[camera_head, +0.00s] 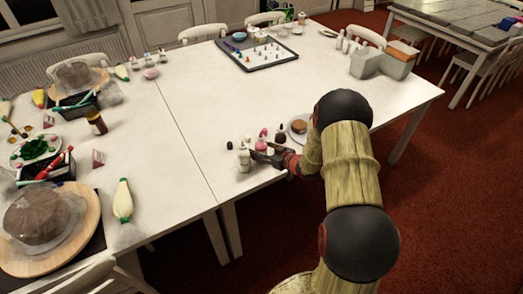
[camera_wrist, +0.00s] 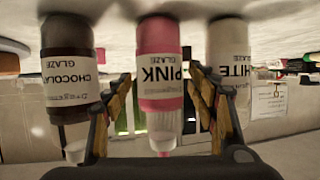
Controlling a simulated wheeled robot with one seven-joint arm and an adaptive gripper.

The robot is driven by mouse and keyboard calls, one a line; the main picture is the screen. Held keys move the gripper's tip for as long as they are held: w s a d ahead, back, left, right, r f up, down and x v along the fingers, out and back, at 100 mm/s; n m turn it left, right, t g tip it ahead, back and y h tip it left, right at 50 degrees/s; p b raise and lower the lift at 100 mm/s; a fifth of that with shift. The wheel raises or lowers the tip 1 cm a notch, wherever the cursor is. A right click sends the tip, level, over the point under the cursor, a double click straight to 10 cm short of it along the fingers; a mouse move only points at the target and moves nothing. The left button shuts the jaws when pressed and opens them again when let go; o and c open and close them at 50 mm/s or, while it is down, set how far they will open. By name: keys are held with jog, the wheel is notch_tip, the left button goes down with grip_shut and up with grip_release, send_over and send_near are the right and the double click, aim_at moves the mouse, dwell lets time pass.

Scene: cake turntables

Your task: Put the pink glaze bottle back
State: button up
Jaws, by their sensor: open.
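The pink glaze bottle (camera_wrist: 160,55) has a pink body, a white label reading PINK GLAZE and a pale nozzle. The wrist view is upside down; there the bottle stands on the table between my gripper's fingers (camera_wrist: 160,92). The fingers are open, with a gap visible on each side of the bottle. In the head view my gripper (camera_head: 268,154) is low at the table's near edge among the small bottles, and it partly hides the pink bottle (camera_head: 261,146).
In the wrist view a chocolate glaze bottle (camera_wrist: 69,75) stands left of the pink one and a white glaze bottle (camera_wrist: 229,55) right, both close to my fingers. A plate with a brown cake (camera_head: 298,128) is near my arm. The table's middle (camera_head: 200,105) is clear.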

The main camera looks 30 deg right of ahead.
jog(key=shift+r, duration=0.15)
jog(key=shift+s+r, duration=0.15)
jog(key=shift+s, duration=0.05)
jog(key=p+v, duration=0.3)
jog(key=v, duration=0.8)
notch_tip(320, 180, up, 12)
jog(key=w+g+h, duration=0.1)
jog(key=w+h, duration=0.2)
jog(key=h, duration=0.1)
jog(key=s+a+r+m+g+h, duration=0.1)
jog(key=s+a+r, duration=0.15)
jog(key=r, duration=0.35)
jog(key=s+a+r+m+g+h, duration=0.1)
jog(key=s+a+r+g, duration=0.1)
jog(key=s+r, duration=0.25)
jog(key=s+a+r+g+y, duration=0.1)
jog(key=s+a+r, duration=0.2)
jog(key=s+a, duration=0.5)
jog(key=s+a+r+g+y, duration=0.2)
jog(key=s+a, duration=0.7)
jog(key=s, duration=0.7)
jog(key=shift+a+r, duration=0.2)
jog(key=shift+r, duration=0.6)
